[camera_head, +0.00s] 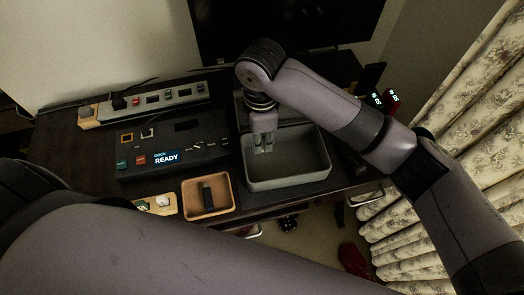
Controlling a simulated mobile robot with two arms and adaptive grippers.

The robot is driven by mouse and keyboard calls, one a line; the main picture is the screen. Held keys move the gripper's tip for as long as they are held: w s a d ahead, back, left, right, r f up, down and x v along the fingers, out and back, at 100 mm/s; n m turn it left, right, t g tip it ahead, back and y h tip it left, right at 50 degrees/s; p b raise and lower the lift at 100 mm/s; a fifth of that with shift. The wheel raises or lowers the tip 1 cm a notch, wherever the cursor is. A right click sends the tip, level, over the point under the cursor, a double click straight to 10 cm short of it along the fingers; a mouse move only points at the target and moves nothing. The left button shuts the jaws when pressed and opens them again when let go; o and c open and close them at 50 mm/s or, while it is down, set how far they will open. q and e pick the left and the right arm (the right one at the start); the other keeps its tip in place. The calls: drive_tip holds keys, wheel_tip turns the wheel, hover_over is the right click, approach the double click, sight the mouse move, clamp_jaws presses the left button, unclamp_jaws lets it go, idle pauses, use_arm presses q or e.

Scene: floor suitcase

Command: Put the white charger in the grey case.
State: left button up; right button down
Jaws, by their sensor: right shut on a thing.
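The grey case (291,180) is an open, box-shaped container at the right of the dark desk. My right gripper (264,147) points down at the case's back left part, over or just inside it. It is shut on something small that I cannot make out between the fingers. A small white item (163,202) lies on a light wooden tray (146,206) at the desk's front; I cannot tell whether it is the white charger. My left arm crosses the lower picture, and its gripper is out of view.
A tan box (230,204) holding a dark item stands left of the case's front. A dark dock (190,158) reads READY. A grey power strip (165,98) lies behind it. A monitor (280,30) stands at the back. A patterned curtain (450,130) hangs at right.

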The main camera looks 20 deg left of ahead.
wheel_tip(320, 180, down, 7)
drive_tip(key=shift+f, duration=0.15)
drive_tip(key=shift+f, duration=0.1)
idle(0.3)
drive_tip(key=c, duration=1.4)
unclamp_jaws()
drive_tip(key=shift+c, duration=0.2)
wheel_tip(320, 180, up, 12)
drive_tip(key=shift+r+b, duration=0.15)
drive_tip(key=shift+b, duration=0.15)
